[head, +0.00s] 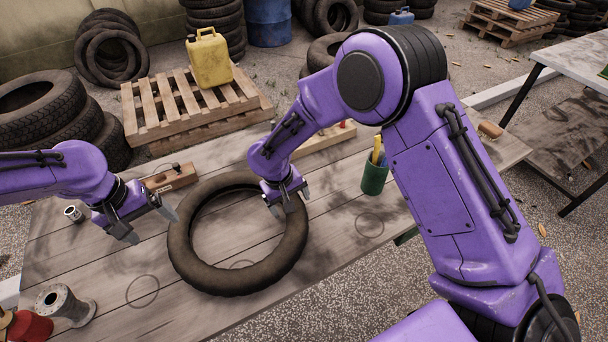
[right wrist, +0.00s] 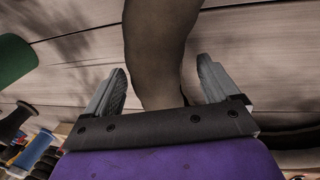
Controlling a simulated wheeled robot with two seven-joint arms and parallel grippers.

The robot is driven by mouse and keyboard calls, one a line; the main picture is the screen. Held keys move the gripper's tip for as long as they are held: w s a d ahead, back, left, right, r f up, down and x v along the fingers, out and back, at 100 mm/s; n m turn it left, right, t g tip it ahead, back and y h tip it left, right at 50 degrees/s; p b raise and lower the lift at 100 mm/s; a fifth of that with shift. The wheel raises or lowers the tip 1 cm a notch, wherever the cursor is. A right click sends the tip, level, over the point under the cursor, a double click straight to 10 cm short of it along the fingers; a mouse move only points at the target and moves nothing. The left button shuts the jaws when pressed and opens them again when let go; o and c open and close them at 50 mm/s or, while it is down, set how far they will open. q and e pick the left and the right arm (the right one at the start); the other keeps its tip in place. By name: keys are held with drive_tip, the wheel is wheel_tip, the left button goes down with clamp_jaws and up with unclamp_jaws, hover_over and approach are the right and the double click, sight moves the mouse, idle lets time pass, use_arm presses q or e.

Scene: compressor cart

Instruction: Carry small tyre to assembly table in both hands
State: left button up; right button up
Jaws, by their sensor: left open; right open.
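A small dark tyre (head: 236,282) lies flat on the grey plank table (head: 150,318). My right gripper (head: 288,200) is open above the tyre's far right rim. In the right wrist view the tyre's band (right wrist: 156,50) runs between the two open fingers of the right gripper (right wrist: 164,88), with a gap on both sides. My left gripper (head: 152,224) is open to the left of the tyre, apart from it, with its fingers spread. The small tyre's far right rim is partly hidden by the right gripper.
A green cup (head: 374,179) with pens stands right of the tyre. A metal flanged spool (head: 66,305) and a red part (head: 30,327) stand front left. A pallet (head: 180,112) with a yellow can (head: 209,62) is behind the table. Another table (head: 580,58) stands at right.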

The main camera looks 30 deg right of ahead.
drive_tip(key=shift+r, duration=0.15)
wheel_tip(320, 180, up, 12)
drive_tip(key=a, duration=0.2)
drive_tip(key=shift+a+f, duration=0.2)
drive_tip(key=shift+f, duration=0.05)
